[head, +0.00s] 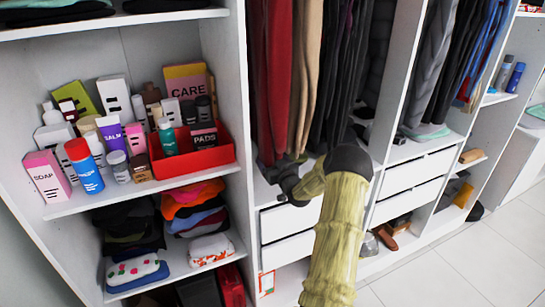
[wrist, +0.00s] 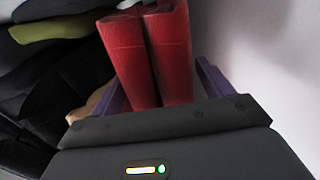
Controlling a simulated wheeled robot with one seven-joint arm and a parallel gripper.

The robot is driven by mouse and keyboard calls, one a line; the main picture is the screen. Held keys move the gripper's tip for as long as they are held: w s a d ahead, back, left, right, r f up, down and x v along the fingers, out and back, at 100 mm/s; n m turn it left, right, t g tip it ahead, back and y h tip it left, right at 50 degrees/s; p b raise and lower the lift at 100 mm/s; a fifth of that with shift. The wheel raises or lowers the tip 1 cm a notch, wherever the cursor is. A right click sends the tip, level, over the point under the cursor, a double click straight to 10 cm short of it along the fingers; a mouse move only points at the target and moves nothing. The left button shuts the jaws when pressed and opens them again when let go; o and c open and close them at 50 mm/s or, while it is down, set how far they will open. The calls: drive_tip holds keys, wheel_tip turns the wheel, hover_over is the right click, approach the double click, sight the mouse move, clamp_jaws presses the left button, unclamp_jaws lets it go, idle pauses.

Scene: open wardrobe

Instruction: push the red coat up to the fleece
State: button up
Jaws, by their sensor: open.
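The red coat (head: 278,75) hangs at the left end of the middle hanging bay. My gripper (head: 285,180) is low at the front of that bay, by the bottom of the red coat. In the wrist view the red coat (wrist: 145,55) shows as two red folds between purple fingers, one on each side. The fingers are apart; contact with the cloth cannot be told. A tan garment (head: 306,70) hangs just right of the red coat, with dark garments (head: 345,75) beyond it. I cannot tell which garment is the fleece.
A white divider (head: 232,90) stands left of the red coat; a pale wall (wrist: 265,60) is close on the right in the wrist view. White drawers (head: 290,220) sit below the bay. Left shelves hold bottles, boxes, a red tray (head: 225,155) and folded clothes (head: 195,215).

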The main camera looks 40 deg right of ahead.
drive_tip(key=shift+w+d, duration=0.25)
drive_tip(key=shift+w, duration=0.1)
drive_tip(key=c, duration=1.5)
drive_tip(key=shift+w, duration=0.1)
drive_tip(key=shift+w+a, duration=0.15)
drive_tip(key=shift+a, duration=0.4)
drive_tip(key=o, duration=1.8)
drive_tip(key=shift+a+r, duration=0.1)
